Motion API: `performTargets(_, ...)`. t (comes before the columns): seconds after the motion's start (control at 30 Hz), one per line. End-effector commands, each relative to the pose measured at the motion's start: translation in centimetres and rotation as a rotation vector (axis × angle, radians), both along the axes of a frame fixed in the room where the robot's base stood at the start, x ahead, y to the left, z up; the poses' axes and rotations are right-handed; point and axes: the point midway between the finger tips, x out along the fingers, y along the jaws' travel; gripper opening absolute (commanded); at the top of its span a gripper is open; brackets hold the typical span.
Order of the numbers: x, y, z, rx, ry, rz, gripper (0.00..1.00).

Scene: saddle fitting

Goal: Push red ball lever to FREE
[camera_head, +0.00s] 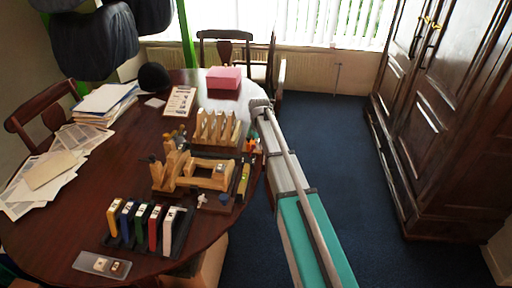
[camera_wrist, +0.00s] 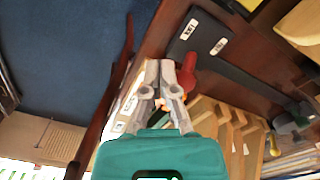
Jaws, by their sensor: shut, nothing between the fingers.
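The red lever (camera_wrist: 187,74) shows in the wrist view close beside my fingertips, on their right. Whether the fingers touch it I cannot tell. It stands at the edge of a dark plate (camera_wrist: 234,72) with two small white labels (camera_wrist: 190,28), whose words are too small to read surely. My gripper (camera_wrist: 160,65) is shut and empty, its fingertips close together. In the head view my arm reaches over the table's right edge, and the red lever cannot be made out clearly there.
A wooden slotted rack (camera_head: 218,128) and a wooden fixture (camera_head: 190,172) stand on the dark round table (camera_head: 70,215). Several coloured upright pieces (camera_head: 140,225) stand in a black rack at the front. A pink box (camera_head: 224,80) is at the back. Blue carpet is clear on the right.

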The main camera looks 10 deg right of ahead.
Motion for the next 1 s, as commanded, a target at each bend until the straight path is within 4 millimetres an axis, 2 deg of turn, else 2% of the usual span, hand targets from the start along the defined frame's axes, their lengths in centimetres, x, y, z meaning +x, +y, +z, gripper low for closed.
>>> performTargets(1.0, 0.7, 2.1, 0.0, 0.000, 0.000, 0.000, 0.00)
